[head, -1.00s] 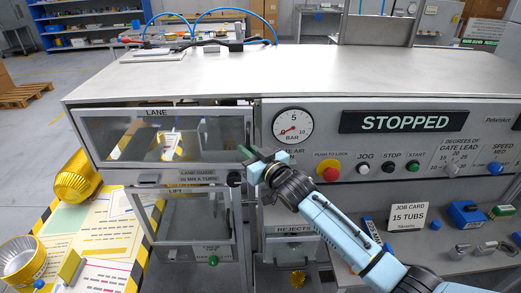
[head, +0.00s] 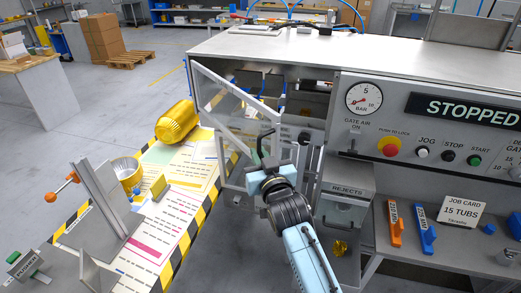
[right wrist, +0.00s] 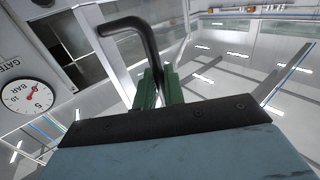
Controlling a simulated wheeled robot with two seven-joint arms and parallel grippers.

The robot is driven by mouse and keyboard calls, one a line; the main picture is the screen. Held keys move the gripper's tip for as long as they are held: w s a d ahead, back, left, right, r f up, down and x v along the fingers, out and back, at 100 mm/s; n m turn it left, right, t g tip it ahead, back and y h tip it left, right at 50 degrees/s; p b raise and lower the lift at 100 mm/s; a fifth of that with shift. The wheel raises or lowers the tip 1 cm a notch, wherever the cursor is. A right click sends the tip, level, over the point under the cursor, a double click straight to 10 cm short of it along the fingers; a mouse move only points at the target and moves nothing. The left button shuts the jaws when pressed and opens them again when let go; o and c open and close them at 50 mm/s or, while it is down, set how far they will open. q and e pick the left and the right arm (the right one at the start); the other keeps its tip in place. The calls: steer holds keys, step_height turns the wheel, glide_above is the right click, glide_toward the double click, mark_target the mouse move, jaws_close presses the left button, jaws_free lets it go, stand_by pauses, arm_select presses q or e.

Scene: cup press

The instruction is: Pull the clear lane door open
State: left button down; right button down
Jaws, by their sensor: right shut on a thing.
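The clear lane door (head: 228,98) stands swung out from the machine front, its pale frame slanting toward me in the head view. Behind it the dark lane opening (head: 308,100) shows. My right gripper (head: 268,166) is just below the door's near lower corner, shut on a black bent handle (head: 262,143). In the right wrist view the handle (right wrist: 135,27) runs down between the green fingertips (right wrist: 158,82) of my right gripper. How the handle joins the door is hard to make out. My left gripper is not in view.
The machine's control panel (head: 440,137) with a gauge and buttons is at the right, above a shelf with tools and a job card (head: 461,210). A pusher stand (head: 97,205) is at front left.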

steer(key=shift+s+a+r, duration=0.15)
steer(key=shift+s+a, duration=0.1)
steer(key=shift+a, duration=0.3)
steer(key=c, duration=1.8)
jaws_free()
steer(key=shift+o, duration=0.8)
steer(key=shift+a, duration=0.1)
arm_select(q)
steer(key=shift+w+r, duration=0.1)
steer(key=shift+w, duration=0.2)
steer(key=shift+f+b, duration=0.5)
arm_select(e)
steer(key=v, duration=1.3)
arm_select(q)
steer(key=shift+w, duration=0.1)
arm_select(e)
steer(key=shift+s, duration=0.1)
